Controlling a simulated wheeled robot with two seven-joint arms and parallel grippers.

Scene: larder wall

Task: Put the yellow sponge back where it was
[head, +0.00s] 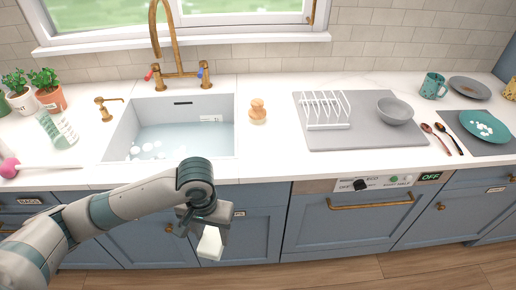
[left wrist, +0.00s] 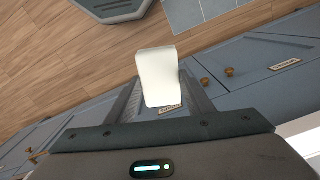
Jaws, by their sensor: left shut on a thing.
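My left gripper (head: 208,232) is shut on a pale cream block (head: 210,244), in front of the blue cabinet doors and below the counter edge. The block also shows in the left wrist view (left wrist: 158,76), standing out between the two fingers. It looks whitish rather than clearly yellow, so I cannot tell for sure that it is the sponge. No other sponge shows. The sink (head: 180,140) holds water with white foam. My right gripper is not in view.
Further right, a grey mat (head: 370,138) bears a white rack (head: 325,110) and a grey bowl (head: 395,110). Potted plants (head: 46,86) and a clear bottle (head: 56,126) stand left. The counter front between sink and mat is clear.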

